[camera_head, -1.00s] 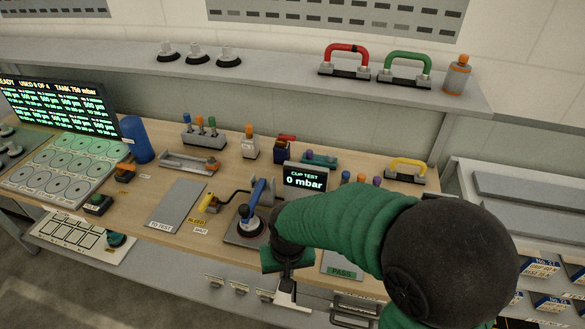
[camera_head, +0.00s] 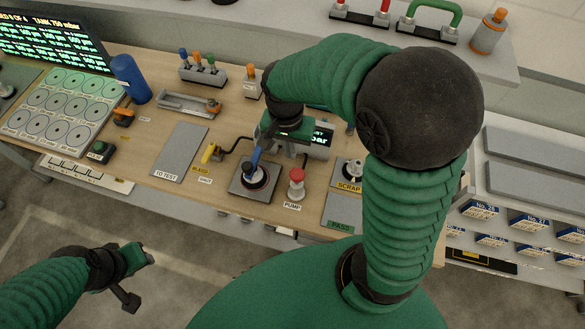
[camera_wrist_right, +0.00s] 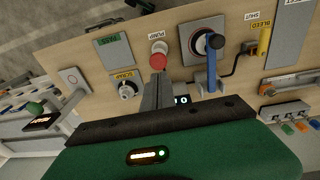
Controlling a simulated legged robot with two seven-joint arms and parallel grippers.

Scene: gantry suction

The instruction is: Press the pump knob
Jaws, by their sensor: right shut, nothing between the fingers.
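The pump knob (camera_head: 297,178) is a red cap on a pale base at the bench front, above a PUMP label. It also shows in the right wrist view (camera_wrist_right: 158,58), just beyond the fingertips. My right gripper (camera_head: 290,130) is shut and empty, behind the knob in the head view. Its closed fingers (camera_wrist_right: 158,84) point toward the knob; I cannot tell the exact gap, and no contact is visible.
The cup test display (camera_head: 320,140) is behind, partly covered by my right arm. The scrap fitting (camera_head: 351,170) and PASS plate (camera_head: 342,212) are to the right. A yellow bleed lever (camera_head: 211,152) lies farther left.

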